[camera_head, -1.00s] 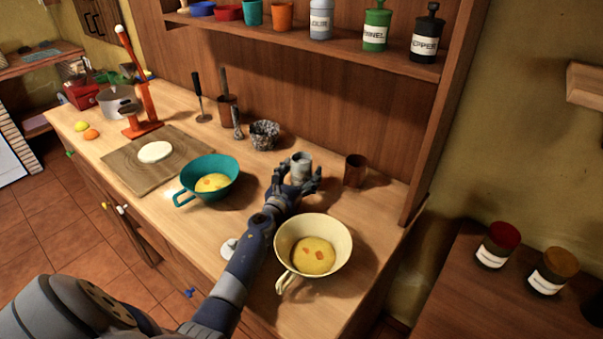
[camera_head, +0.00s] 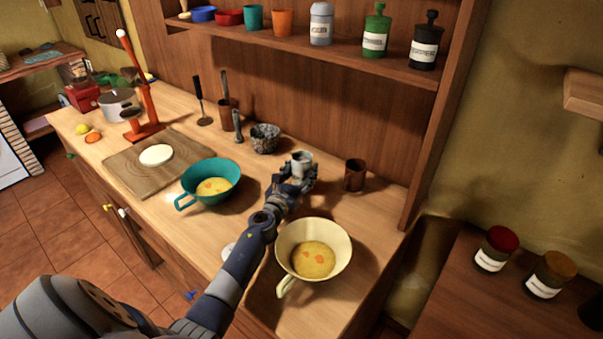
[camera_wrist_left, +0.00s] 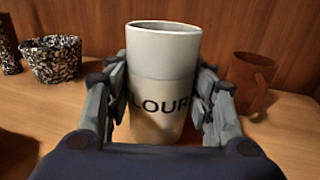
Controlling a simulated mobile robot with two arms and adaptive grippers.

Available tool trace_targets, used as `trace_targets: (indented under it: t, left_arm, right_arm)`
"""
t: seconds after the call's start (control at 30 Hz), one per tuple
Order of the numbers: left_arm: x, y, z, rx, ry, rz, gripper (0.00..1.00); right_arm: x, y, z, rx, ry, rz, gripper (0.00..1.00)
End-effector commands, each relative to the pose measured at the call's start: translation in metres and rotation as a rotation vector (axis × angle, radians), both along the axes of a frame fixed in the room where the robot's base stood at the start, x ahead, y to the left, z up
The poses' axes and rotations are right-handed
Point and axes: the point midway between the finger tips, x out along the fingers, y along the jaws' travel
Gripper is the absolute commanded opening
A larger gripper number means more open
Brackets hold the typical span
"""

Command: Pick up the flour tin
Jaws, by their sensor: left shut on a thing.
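The flour tin (camera_wrist_left: 163,70) is a pale grey cylinder with an open top and dark "LOUR" lettering in the left wrist view. It stands upright between the fingers of my left gripper (camera_wrist_left: 160,105), which are shut on it from both sides. My right gripper is not in view.
A brown wooden mug (camera_head: 354,175) stands right of the tin. A speckled bowl (camera_head: 265,138) is behind left. A teal bowl (camera_head: 211,184) and a cream bowl (camera_head: 313,252), both with yellow contents, flank my arm. A shelf (camera_head: 340,57) with several tins runs above.

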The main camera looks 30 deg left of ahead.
Motion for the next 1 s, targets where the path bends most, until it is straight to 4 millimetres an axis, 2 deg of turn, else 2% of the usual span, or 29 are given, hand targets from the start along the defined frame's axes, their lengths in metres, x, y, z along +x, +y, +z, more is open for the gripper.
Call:
trace_targets:
  t: [0.03, 0.1, 0.17, 0.6, 0.8, 1.0]
  left_arm:
    - [0.0, 0.001, 0.015, 0.007, -0.002, 0.0, 0.16]
    - [0.0, 0.001, 0.026, 0.008, -0.002, 0.0, 0.16]
    - [-0.013, 0.0, 0.019, 0.005, 0.003, 0.0, 0.16]
    - [-0.099, -0.006, 0.025, 0.003, 0.001, 0.0, 0.16]
    - [-0.131, -0.009, 0.028, 0.002, 0.0, 0.0, 0.16]
    - [-0.151, -0.01, 0.03, 0.0, -0.001, 0.001, 0.16]
  right_arm:
    - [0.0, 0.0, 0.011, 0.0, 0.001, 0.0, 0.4]
    - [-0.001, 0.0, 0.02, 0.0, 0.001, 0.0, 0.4]
    - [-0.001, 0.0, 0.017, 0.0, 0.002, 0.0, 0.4]
    - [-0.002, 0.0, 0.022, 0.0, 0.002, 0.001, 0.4]
    - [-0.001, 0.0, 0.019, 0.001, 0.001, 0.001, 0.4]
    - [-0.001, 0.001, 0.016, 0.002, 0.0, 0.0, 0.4]
